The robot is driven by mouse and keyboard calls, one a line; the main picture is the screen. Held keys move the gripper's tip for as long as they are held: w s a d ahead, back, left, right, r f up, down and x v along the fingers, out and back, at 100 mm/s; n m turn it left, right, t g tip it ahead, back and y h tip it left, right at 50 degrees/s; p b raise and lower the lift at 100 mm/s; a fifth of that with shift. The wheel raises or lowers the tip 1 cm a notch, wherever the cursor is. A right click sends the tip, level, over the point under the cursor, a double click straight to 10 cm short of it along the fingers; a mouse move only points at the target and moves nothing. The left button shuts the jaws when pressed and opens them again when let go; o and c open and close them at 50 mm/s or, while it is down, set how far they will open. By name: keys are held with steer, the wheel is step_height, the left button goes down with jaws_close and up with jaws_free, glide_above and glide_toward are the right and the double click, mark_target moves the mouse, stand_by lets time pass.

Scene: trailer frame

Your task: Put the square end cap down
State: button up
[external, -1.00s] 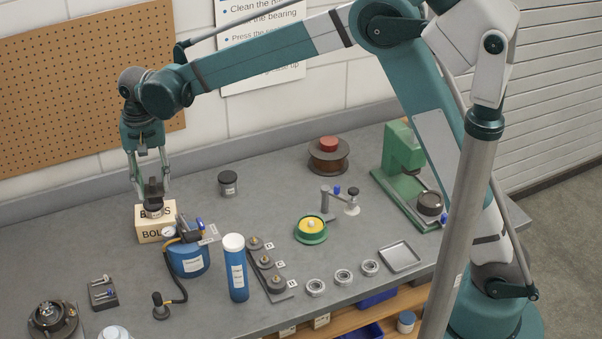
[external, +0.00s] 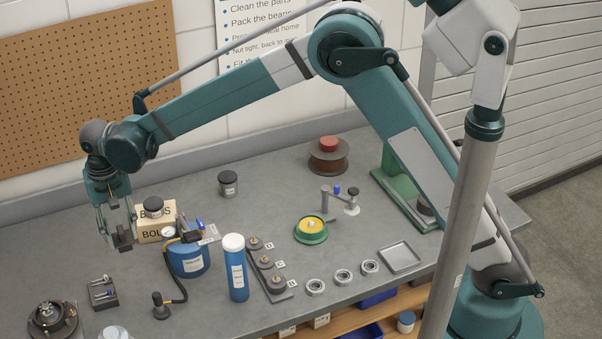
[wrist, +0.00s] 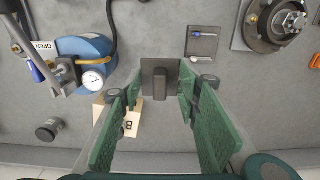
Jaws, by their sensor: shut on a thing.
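The square end cap (external: 124,241) is a dark grey square plate with a raised bar. My gripper (external: 119,226) points down and is shut on it, left of the bolts box (external: 152,233). I cannot tell how large the gap to the bench is.
A blue tank with gauge (external: 190,257) stands right of the cap. Grey bench (external: 60,245) is free left of the gripper.

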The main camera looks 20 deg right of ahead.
mark_target(129, 240)
steer(key=shift+f, duration=2.05)
steer(key=shift+f, duration=3.1)
steer(key=shift+f, duration=1.9)
steer(key=shift+f, duration=0.2)
steer(key=o, duration=0.9)
steer(key=shift+r, duration=0.2)
